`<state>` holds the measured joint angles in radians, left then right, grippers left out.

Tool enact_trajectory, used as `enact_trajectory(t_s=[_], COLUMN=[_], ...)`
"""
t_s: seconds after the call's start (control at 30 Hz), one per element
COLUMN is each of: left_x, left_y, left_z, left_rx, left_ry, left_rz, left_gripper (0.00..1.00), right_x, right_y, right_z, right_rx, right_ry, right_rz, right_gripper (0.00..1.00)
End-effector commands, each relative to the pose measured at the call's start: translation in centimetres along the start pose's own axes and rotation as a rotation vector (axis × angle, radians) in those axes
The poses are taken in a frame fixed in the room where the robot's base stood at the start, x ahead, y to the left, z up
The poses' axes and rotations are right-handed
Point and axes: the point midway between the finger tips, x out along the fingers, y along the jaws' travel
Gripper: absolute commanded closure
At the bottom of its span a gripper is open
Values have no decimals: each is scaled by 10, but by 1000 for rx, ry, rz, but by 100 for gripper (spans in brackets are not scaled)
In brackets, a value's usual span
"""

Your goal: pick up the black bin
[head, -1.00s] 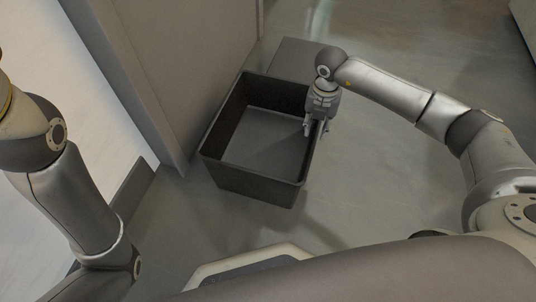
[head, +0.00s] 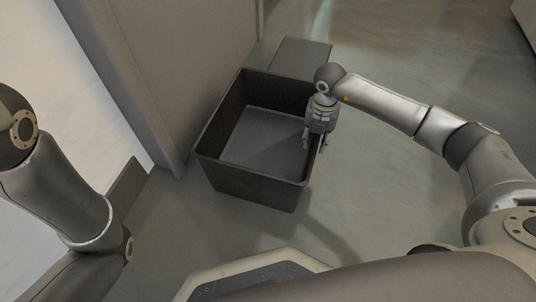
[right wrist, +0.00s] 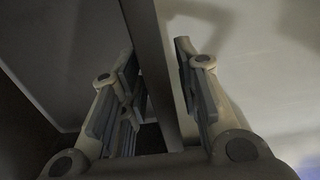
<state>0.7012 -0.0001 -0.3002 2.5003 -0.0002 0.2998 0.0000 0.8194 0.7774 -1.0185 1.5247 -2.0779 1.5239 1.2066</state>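The black bin (head: 250,185) is an open, empty rectangular box in the middle of the head view, beside a grey panel. My right gripper (head: 315,147) points down over its right wall, one finger inside and one outside. I cannot tell whether the bin's bottom touches the floor. My left arm comes in at the left of the head view; its gripper is out of view.
A tall grey panel (head: 175,70) stands close along the bin's left side. A low dark grey block (head: 304,56) lies on the floor behind the bin. The floor (head: 400,190) to the right of the bin is clear.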

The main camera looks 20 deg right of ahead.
Motion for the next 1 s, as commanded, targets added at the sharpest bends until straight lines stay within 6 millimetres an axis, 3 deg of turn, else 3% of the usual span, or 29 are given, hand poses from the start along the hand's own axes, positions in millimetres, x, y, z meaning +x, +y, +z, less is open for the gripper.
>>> enact_trajectory(t_s=[0.13, 0.37, 1.0], left_x=[1, 1, 1], left_y=[0, 0, 0], left_z=[0, 0, 0], left_rx=[0, 0, 0], left_ry=[1, 1, 0], left_rz=[0, 1, 0], left_gripper=[60, 60, 60], right_x=[0, 0, -2], right_y=[0, 0, 1], right_z=[0, 0, 1], right_rx=[0, 0, 0], right_ry=[0, 0, -3], right_rz=[0, 0, 3], right_gripper=[71, 100, 100])
